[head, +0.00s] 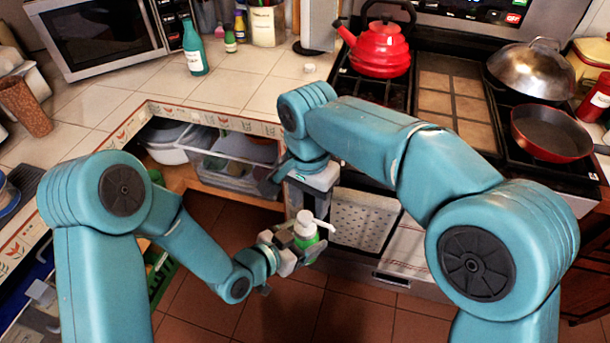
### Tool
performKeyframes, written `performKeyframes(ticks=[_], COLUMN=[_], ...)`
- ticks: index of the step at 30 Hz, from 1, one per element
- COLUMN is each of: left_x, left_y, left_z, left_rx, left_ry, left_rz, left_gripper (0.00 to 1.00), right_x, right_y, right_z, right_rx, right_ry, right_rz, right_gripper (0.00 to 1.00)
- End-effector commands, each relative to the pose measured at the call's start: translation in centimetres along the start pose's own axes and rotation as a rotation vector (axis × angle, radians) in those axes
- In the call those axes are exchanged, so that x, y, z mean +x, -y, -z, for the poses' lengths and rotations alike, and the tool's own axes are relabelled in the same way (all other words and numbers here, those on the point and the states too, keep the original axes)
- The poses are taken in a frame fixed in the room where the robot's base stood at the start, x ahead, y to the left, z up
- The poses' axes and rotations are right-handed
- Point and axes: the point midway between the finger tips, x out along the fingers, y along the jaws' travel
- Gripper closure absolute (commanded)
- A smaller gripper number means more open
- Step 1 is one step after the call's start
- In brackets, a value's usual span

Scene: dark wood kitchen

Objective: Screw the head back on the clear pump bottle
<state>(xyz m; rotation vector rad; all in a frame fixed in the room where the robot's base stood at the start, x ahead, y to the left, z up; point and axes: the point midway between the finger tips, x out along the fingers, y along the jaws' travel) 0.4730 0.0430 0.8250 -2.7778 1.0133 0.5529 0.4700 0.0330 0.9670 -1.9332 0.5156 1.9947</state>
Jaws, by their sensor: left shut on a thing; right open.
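A small bottle (308,243) with green showing through its side and a white pump head (306,224) on top is near the lower middle of the head view. The white nozzle points right. My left gripper (297,247) is shut on the bottle from the left and holds it upright in front of the counter, above the floor. My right gripper (310,208) points down just above the pump head, open, with its fingers around or close to the head. I cannot tell whether they touch it. The joint between head and bottle is too small to judge.
The stove with a red kettle (381,48), a domed wok (540,68) and a red pan (549,131) is at the right. A teal bottle (194,48) stands on the tiled counter. Grey bins (234,158) sit in the open corner below. The floor below is clear.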

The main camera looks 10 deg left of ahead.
Motion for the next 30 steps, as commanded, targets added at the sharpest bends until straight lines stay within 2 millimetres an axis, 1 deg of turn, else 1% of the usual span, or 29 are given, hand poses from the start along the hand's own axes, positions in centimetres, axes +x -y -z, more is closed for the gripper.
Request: performKeyframes(ticks=[3,9,12,15,18,21,30], left_x=[0.0,0.0,0.0,0.0,0.0,0.0,0.0], left_y=[0.0,0.0,0.0,0.0,0.0,0.0,0.0], left_z=[0.1,0.1,0.1,0.1,0.1,0.1,0.1], left_rx=[0.001,0.001,0.001,0.001,0.001,0.001,0.001], left_ry=[-0.002,-0.002,-0.002,-0.002,-0.002,-0.002,-0.002], left_rz=[0.000,0.001,0.001,0.000,0.000,0.001,0.000], left_gripper=[1.00,1.00,1.00,1.00,1.00,1.00,1.00], right_x=[-0.8,-2.4,-3.2,-4.0,-5.0,-6.0,-6.1], right_y=[-0.1,-0.1,-0.1,0.0,0.2,0.6,0.8], right_z=[0.1,0.1,0.1,0.1,0.1,0.0,-0.2], right_rx=[-0.309,-0.837,-1.061,-1.234,-1.348,-1.348,-1.351], right_ry=[0.001,0.002,0.001,-0.002,-0.016,-0.041,-0.044], right_rz=[-0.003,-0.004,-0.003,0.000,0.006,0.018,0.018], right_gripper=[0.53,0.53,0.53,0.53,0.53,0.53,0.53])
